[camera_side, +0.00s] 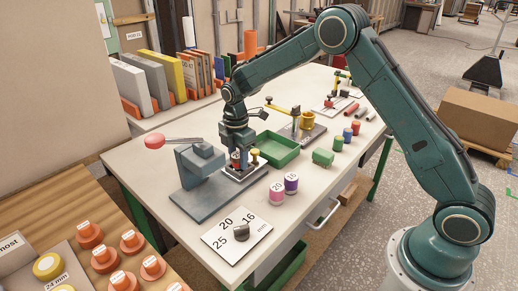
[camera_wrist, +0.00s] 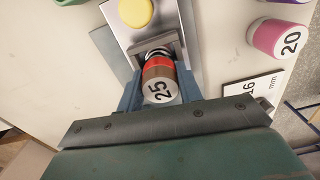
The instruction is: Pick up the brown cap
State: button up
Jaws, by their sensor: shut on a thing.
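A short cylinder (camera_wrist: 160,84) with a brown and red side and a pale end marked "25" sits between the fingers of my gripper (camera_wrist: 159,92) in the wrist view. I take it for the brown cap. The fingers are shut on its two sides. Its far end is beside a grey metal block on a plate; I cannot tell whether they touch. In the side view my gripper (camera_side: 238,158) points down over a small metal fixture (camera_side: 232,175), and the cap is mostly hidden there, with only a bit of red showing.
A grey press (camera_side: 200,165) with a red-knobbed lever (camera_side: 155,142) stands close left. A yellow-topped piece (camera_side: 254,152) and a green tray (camera_side: 277,153) are close right. Pink (camera_side: 277,194) and purple (camera_side: 291,183) cylinders and a number card (camera_side: 222,240) with a dark knob are in front.

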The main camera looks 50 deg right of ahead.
aim_at(238, 154)
jog(key=shift+r, duration=0.1)
notch_tip(238, 154, up, 20)
dwell(0.6)
